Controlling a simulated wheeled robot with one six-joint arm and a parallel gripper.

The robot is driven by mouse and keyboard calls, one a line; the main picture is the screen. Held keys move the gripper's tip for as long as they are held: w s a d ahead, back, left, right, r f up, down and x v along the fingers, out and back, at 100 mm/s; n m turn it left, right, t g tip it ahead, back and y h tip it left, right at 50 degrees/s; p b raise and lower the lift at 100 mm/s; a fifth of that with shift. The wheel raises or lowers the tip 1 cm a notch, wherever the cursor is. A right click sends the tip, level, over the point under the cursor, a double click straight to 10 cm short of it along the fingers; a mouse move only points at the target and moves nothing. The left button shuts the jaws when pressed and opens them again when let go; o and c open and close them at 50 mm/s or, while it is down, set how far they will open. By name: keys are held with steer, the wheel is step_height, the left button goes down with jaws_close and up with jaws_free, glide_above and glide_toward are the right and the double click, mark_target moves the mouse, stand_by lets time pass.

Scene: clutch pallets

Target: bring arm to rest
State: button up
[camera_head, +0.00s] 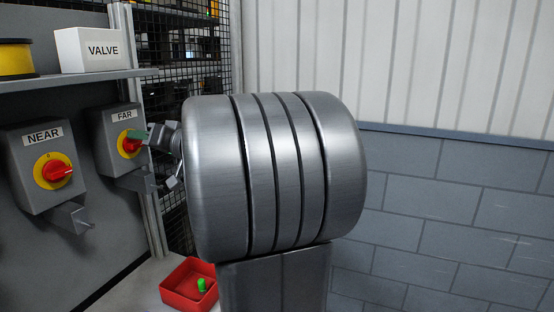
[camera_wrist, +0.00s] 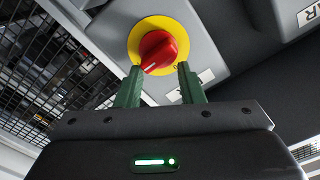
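My gripper (camera_wrist: 160,84) is open in the wrist view. Its two green fingers stand apart with nothing between them that I can see gripped. The red knob of the FAR switch (camera_wrist: 158,50), on a yellow disc, is just ahead of the fingertips. In the head view the FAR switch box (camera_head: 117,160) is at the left, with a green fingertip (camera_head: 138,134) partly over its red knob (camera_head: 131,147). I cannot tell whether the finger touches the knob. My silver arm link fills the middle of the head view and hides most of the wrist.
The NEAR switch box (camera_head: 38,180) is left of the FAR box. A shelf (camera_head: 70,80) above holds a VALVE box (camera_head: 90,49) and a yellow spool (camera_head: 15,60). A red tray (camera_head: 180,295) with a green item (camera_head: 202,285) lies below. Wire mesh (camera_head: 231,40) stands behind.

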steer(key=n+p, duration=0.3)
steer(key=n, duration=0.1)
steer(key=shift+s+a+r+p, duration=0.1)
steer(key=shift+s+r+p, duration=0.15)
steer(key=shift+r+p, duration=0.05)
steer(key=shift+s+f+n+p, duration=0.1)
steer(key=shift+n+p, duration=0.6)
steer(key=shift+n, duration=0.1)
steer(key=shift+f, duration=0.1)
steer(key=shift+s, duration=0.15)
